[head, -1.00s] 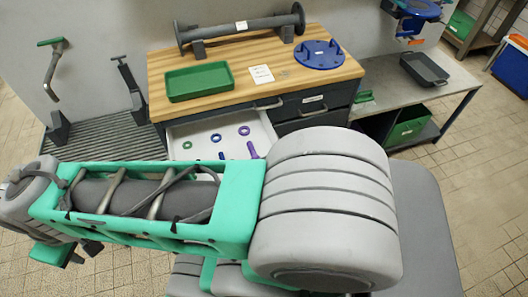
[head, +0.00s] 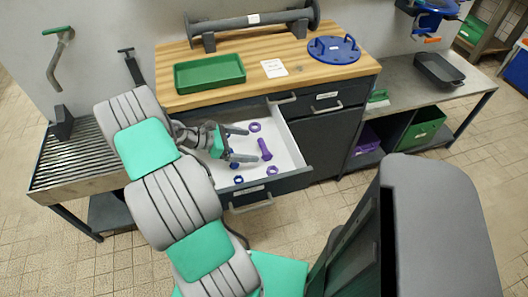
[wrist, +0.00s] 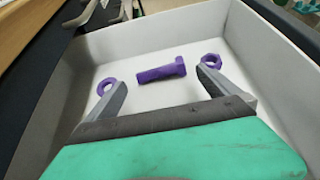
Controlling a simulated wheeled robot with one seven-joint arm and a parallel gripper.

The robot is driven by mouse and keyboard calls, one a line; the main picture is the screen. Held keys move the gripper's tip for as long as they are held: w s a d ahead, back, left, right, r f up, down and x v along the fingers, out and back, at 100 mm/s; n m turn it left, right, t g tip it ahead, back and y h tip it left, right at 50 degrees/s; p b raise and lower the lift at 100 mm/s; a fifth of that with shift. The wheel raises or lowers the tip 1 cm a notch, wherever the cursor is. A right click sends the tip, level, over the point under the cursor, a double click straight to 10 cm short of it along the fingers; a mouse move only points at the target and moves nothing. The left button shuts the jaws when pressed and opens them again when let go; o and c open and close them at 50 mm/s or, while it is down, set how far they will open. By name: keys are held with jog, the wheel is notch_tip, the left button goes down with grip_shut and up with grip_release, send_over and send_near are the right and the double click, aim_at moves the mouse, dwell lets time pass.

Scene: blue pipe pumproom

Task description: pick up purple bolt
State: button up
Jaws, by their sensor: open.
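The purple bolt (head: 265,149) lies on the white floor of the open drawer (head: 293,150). In the wrist view the bolt (wrist: 162,72) lies sideways, its head to the right, beyond the fingertips and across the space between them. My gripper (head: 250,145) is open and empty over the drawer, its fingers pointing right towards the bolt. In the wrist view both fingers of my gripper (wrist: 162,80) show, spread apart. I cannot tell how high the fingertips are above the drawer floor.
A purple nut (head: 255,127), a purple ring (head: 272,170) and a blue ring (head: 238,180) lie around the bolt. The drawer walls rise close by. On the wooden top are a green tray (head: 210,73), a blue flange (head: 334,49) and a grey pipe (head: 250,20).

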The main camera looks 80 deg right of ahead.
aim_at(262, 147)
jog(key=x, duration=0.5)
jog(key=shift+s+d+f, duration=0.2)
jog(key=shift+s+f, duration=0.05)
jog(key=shift+f, duration=0.1)
jog(key=shift+r, duration=0.1)
jog(key=c, duration=1.6)
